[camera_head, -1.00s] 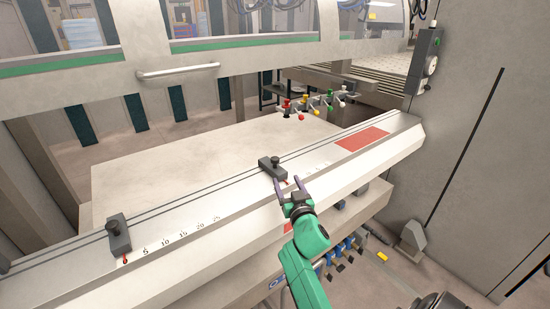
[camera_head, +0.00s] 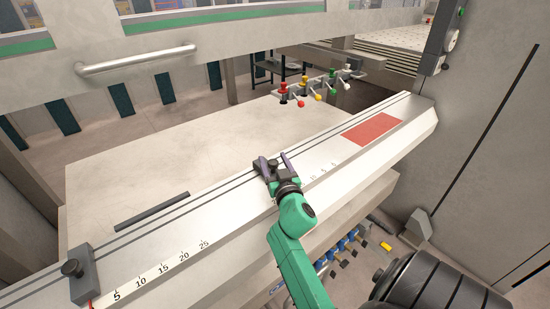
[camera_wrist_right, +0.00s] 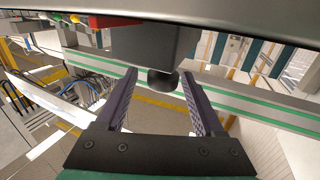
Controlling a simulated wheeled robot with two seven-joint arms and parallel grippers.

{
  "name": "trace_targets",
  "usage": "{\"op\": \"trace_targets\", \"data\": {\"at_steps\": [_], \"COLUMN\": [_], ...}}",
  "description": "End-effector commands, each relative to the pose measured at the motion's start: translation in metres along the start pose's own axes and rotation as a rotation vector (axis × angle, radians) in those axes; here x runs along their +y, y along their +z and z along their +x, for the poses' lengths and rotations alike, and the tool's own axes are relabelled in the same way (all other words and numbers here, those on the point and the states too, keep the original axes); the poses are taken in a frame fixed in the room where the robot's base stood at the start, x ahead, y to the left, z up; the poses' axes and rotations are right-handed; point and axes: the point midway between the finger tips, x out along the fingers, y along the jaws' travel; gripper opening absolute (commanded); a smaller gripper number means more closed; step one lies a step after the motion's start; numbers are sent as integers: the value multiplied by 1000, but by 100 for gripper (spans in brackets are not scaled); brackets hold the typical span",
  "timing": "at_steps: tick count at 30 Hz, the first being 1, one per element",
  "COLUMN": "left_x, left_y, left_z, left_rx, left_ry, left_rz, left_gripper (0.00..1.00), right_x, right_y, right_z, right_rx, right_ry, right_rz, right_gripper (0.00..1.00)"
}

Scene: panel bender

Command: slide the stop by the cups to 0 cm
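The stop at my right gripper is a dark grey block (camera_head: 262,167) with a black knob, on the front rail (camera_head: 226,215). My right gripper (camera_head: 274,160) is over it and hides part of it. The right wrist view shows the block (camera_wrist_right: 155,42) ahead and its knob (camera_wrist_right: 162,79) between the two open fingers (camera_wrist_right: 158,85), with gaps on both sides. A second dark grey stop (camera_head: 82,278) sits at the rail's left end, near the 5 mark. The scale right of my gripper (camera_head: 325,170) is small and hard to read. My left gripper is not in view.
A red patch (camera_head: 371,130) lies on the rail toward its right end. Red, yellow, green and white knobs (camera_head: 318,90) stand behind the table. A thin dark bar (camera_head: 152,210) shows along the rail's back edge. Blue-and-yellow fittings (camera_head: 345,245) hang below the rail. The rail between the stops looks clear.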

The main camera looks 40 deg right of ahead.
Motion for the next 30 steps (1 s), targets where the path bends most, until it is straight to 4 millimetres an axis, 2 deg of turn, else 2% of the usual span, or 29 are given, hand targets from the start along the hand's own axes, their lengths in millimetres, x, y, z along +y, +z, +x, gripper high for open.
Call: {"op": "trace_targets", "data": {"at_steps": [1,5,6,30], "left_x": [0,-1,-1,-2], "left_y": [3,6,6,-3], "left_z": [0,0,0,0], "left_rx": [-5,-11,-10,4], "left_ry": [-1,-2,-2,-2], "left_rz": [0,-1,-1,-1], "left_gripper": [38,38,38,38], "right_x": [0,0,0,0], "right_y": [0,0,0,1], "right_z": [0,0,0,0], "right_rx": [0,0,0,-2], "right_ry": [0,0,0,1], "right_rz": [0,0,0,1], "right_gripper": [66,17,1,0]}}
